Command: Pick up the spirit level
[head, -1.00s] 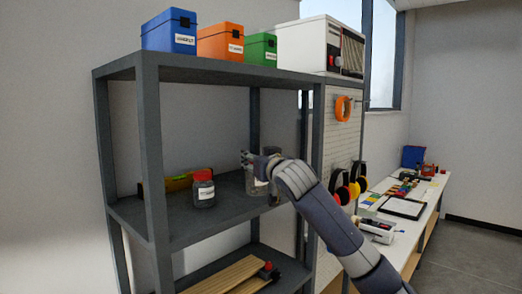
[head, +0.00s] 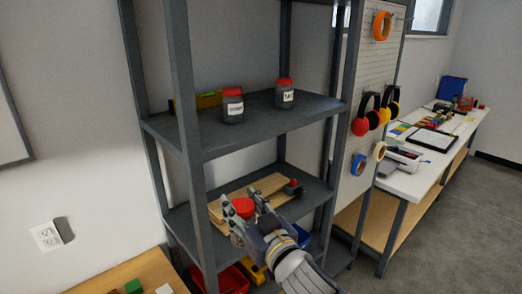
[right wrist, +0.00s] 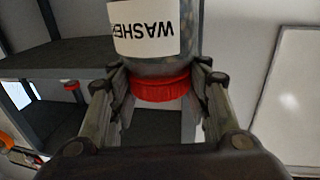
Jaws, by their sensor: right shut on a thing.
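The yellow spirit level (head: 208,99) lies on the middle shelf at the back left, partly hidden by a shelf post and a red-lidded jar (head: 232,106). My right gripper (head: 246,212) is low in front of the rack, near the lower shelf and away from the level. It is shut on a jar with a red lid (head: 243,207). In the right wrist view the held jar (right wrist: 158,62) shows a white label reading "WASHER", upside down, with its red lid between the fingers. My left gripper is not in view.
Another red-lidded jar (head: 285,94) stands to the right on the middle shelf (head: 262,122). Wooden planks (head: 258,190) lie on the lower shelf, with red and yellow bins beneath. A pegboard (head: 375,75) with ear muffs and tape is at the right.

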